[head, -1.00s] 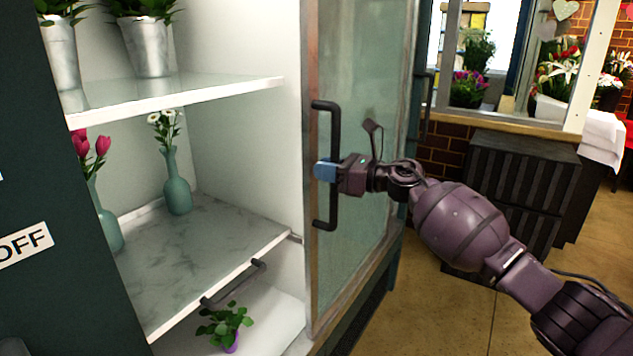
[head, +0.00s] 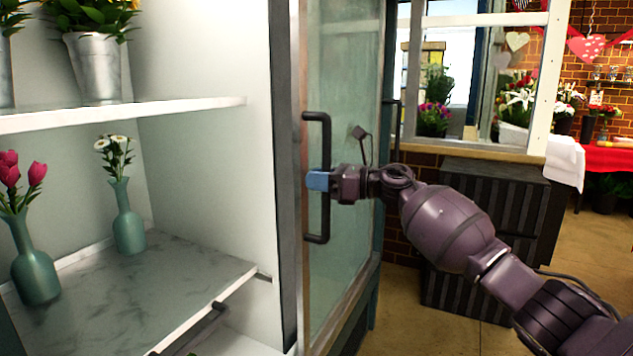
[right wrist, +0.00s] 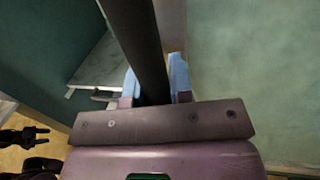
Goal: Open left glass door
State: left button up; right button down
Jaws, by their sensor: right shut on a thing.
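The glass door (head: 345,100) stands open at the right side of the display cabinet, seen at a steep angle in the head view. Its dark bar handle (head: 325,225) runs upright near the door's edge. My right gripper (head: 318,181) is shut on the middle of this handle, with its blue fingertips at the bar. In the right wrist view the dark handle (right wrist: 137,40) passes between the two blue fingers of the right gripper (right wrist: 157,80). My left gripper does not show in the head view.
The cabinet's upper shelf (head: 200,107) holds metal buckets of flowers. The marble-look lower shelf (head: 150,285) holds a vase of tulips (head: 35,265) and a vase of white flowers (head: 128,220). A dark ribbed cabinet (head: 485,230) stands beyond the door. Bare floor shows to the right.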

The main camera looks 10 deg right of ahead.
jog(key=shift+r, duration=0.1)
jog(key=c, duration=1.1)
grip_release()
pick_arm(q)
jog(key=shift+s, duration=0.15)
pick_arm(e)
jog(key=shift+o, duration=0.4)
jog(key=shift+d, duration=0.1)
pick_arm(q)
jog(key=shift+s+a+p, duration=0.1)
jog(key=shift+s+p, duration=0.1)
jog(key=shift+p, duration=0.35)
pick_arm(e)
jog(key=v, duration=1)
jog(key=shift+d, duration=0.3)
jog(key=shift+s, duration=0.15)
